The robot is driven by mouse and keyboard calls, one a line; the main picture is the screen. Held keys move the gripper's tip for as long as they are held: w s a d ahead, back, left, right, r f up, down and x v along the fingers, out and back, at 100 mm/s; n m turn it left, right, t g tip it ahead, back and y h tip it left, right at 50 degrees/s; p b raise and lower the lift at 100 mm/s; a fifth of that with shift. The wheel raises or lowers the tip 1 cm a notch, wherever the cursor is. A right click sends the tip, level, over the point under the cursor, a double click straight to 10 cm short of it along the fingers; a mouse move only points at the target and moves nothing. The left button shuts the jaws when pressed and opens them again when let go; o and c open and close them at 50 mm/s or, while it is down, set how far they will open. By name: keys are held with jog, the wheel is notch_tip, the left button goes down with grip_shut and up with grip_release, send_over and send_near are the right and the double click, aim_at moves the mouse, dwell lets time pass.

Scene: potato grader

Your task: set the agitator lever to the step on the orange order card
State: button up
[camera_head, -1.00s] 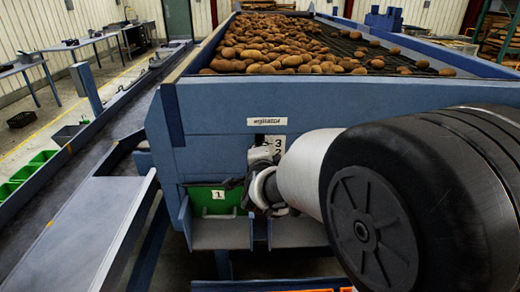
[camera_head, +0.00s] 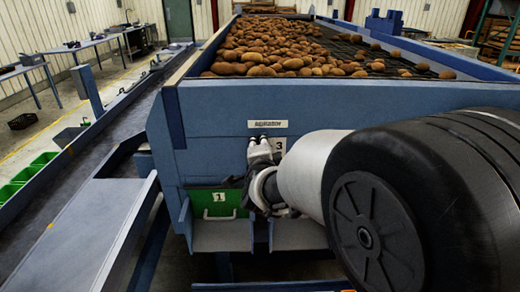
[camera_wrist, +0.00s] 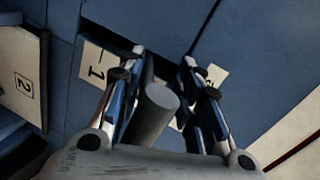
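The agitator label (camera_head: 267,124) is on the front of the blue machine. Below it a white number plate (camera_head: 280,144) shows a 3; the rest is hidden by my gripper (camera_head: 260,148). In the wrist view my gripper (camera_wrist: 162,72) is open, its two fingers apart on either side of a grey round-ended bar (camera_wrist: 160,110), which looks like the lever. Contact with the bar is unclear. A white plate with a 1 (camera_wrist: 95,66) is beside the left finger. The order card's text is not readable in any view.
A green bin marked 1 (camera_head: 217,201) sits low on the machine's front, left of my gripper. Potatoes (camera_head: 270,50) lie on the machine's bed. A cream panel marked 2 (camera_wrist: 20,85) is at the wrist view's left. A conveyor (camera_head: 75,190) runs along the left.

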jog(key=shift+w+d+f, duration=0.1)
jog(key=shift+f, duration=0.05)
jog(key=shift+f, duration=0.1)
jog(key=v, duration=1.2)
jog(key=s+d+f+n+g, duration=0.2)
jog(key=s+d+n+g, duration=0.1)
jog(key=s, duration=0.6)
jog(key=s+d+f+n+g, duration=0.2)
jog(key=s+d+n+g, duration=0.2)
jog(key=s+n, duration=0.3)
jog(key=s+d+f+n+g, duration=0.2)
jog(key=s+d+n, duration=0.3)
jog(key=s, duration=0.6)
jog(key=shift+s+f+n+g, duration=0.3)
jog(key=shift+s+f+g, duration=0.1)
jog(key=shift+g, duration=0.5)
